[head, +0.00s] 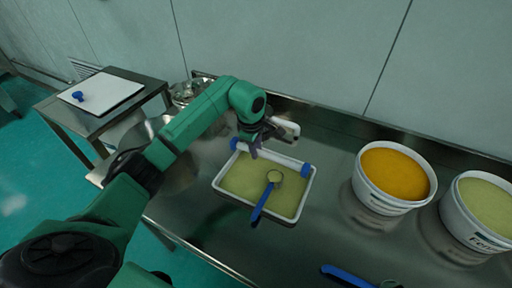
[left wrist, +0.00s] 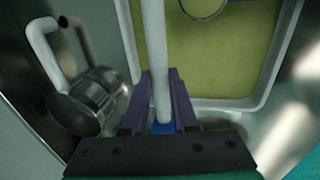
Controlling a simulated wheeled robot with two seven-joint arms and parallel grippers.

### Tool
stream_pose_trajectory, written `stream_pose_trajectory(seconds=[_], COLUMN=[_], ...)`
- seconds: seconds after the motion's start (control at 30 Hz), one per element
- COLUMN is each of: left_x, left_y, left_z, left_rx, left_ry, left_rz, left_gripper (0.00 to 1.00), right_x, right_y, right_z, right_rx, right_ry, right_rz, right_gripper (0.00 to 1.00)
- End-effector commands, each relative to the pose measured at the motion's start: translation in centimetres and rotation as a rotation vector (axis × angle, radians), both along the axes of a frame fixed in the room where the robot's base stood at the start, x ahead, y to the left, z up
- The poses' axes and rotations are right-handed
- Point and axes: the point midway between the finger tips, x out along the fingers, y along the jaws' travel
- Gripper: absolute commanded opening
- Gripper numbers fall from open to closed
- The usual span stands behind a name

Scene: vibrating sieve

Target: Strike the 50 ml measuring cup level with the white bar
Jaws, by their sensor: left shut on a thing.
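The measuring cup (head: 274,177) rests on the tray with its blue handle (head: 261,206) over the front rim. Its bowl looks filled with yellow-green powder; whether it is heaped is too small to tell. Part of a round rim (left wrist: 205,6), likely the cup, shows at the top of the left wrist view. The white bar (head: 277,158) with blue ends lies along the tray's back side. My left gripper (head: 254,150) is shut on the bar, which runs between the fingers in the left wrist view (left wrist: 153,50). The right gripper is out of view.
The white-rimmed tray (head: 302,205) holds yellow-green powder. Tubs of orange (head: 375,195) and yellow-green powder (head: 462,225) stand to the right. A blue-handled tool (head: 345,275) lies at the front. A metal cylinder with a white handle (left wrist: 95,100) is close beside my left gripper.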

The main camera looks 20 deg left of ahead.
Motion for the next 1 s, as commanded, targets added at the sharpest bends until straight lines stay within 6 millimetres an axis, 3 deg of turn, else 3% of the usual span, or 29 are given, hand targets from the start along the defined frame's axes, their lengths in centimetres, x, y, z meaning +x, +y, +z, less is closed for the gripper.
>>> stream_pose_trajectory(seconds=[0.03, 0.93, 1.0], left_x=[-0.1, -6.9, -6.6], left_y=[0.0, 0.5, 0.5], left_z=[-0.7, -0.2, 0.6], left_rx=[-0.002, 0.0, 0.002], left_ry=[0.0, 0.0, -0.002], left_rz=[0.0, -0.001, 0.0], left_gripper=[0.0, 0.0, 0.0], right_x=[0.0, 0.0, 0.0], right_y=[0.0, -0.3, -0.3], right_z=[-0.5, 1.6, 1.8], right_rx=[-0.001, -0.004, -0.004], right_ry=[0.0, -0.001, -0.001], right_rz=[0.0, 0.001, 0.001], right_gripper=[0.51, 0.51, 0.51])
